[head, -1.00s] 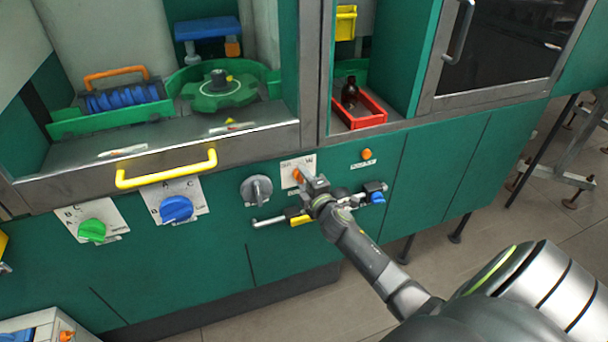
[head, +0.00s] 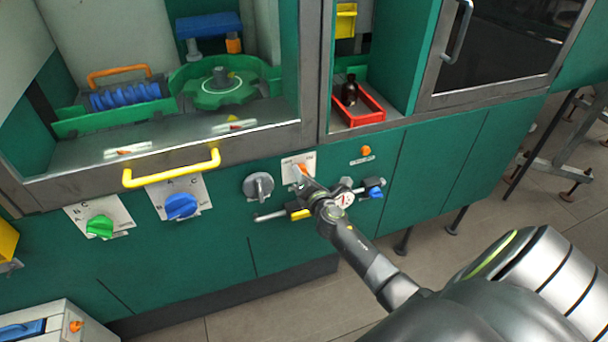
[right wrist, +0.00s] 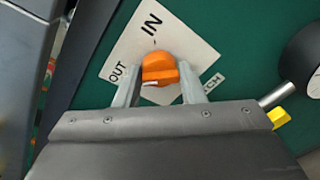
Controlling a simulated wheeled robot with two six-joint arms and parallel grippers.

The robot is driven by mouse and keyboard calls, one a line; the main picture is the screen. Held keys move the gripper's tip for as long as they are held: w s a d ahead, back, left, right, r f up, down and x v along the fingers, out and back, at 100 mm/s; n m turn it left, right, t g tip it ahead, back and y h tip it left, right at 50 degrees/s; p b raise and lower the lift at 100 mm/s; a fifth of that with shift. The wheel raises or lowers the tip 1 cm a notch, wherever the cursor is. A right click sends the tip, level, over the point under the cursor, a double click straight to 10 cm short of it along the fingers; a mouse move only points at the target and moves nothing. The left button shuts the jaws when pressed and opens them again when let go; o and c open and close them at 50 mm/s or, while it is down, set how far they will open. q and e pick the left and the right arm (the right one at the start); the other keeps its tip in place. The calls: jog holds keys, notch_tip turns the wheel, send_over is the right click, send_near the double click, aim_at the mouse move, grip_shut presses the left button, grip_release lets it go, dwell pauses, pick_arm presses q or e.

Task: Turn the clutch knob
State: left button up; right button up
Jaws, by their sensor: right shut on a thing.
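The clutch knob is a small orange knob on a white plate (right wrist: 180,38) lettered IN and OUT, on the green front panel. In the right wrist view the orange knob (right wrist: 160,67) sits between the two fingers of my right gripper (right wrist: 160,88), which is shut on it. A short white mark shows on the knob's lower left edge. In the head view the knob (head: 302,168) is partly hidden by my right gripper (head: 306,178), and the plate (head: 290,163) shows above it. My left gripper is not in view.
A grey knob (head: 258,186) is left of the plate. A round gauge (head: 344,198) and pipes with yellow (head: 302,214) and blue (head: 376,192) valve handles are close below and right. Blue (head: 181,206) and green (head: 100,226) knobs and a yellow handle (head: 172,169) are further left.

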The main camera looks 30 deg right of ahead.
jog(key=shift+n, duration=0.3)
dwell(0.4)
jog(key=o, duration=1)
jog(key=shift+a, duration=0.1)
jog(key=shift+c, duration=0.2)
jog(key=p+v, duration=0.1)
jog(key=v, duration=1.6)
jog(key=shift+s, duration=0.15)
jog(key=shift+a+r, duration=0.1)
